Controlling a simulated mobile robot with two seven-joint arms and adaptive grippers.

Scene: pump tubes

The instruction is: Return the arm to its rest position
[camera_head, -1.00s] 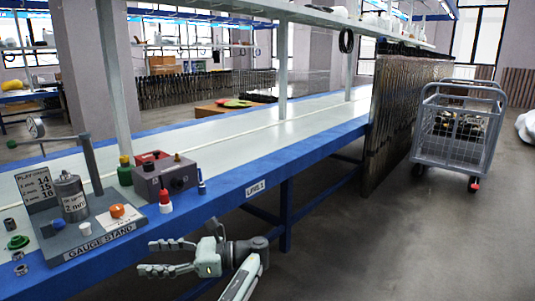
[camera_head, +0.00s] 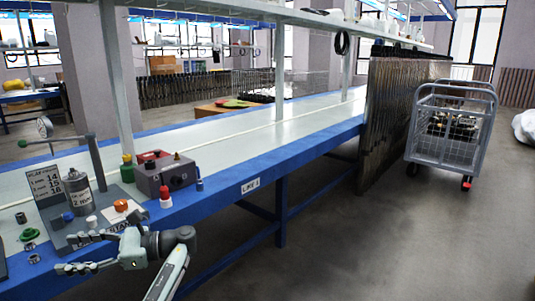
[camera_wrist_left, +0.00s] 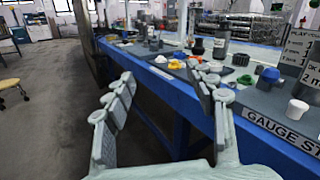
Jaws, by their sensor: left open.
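My left gripper (camera_head: 70,253) is open and empty. In the head view its fingers point left, in front of the bench's blue front edge and overlapping the lower part of the gauge stand (camera_head: 60,232). In the left wrist view the gripper (camera_wrist_left: 162,72) shows its two fingers spread apart with nothing between them. The stand's label is partly hidden behind the gripper in the head view. My right gripper is not in view.
A wire cart (camera_head: 452,135) stands at the right. The floor before the bench is clear.

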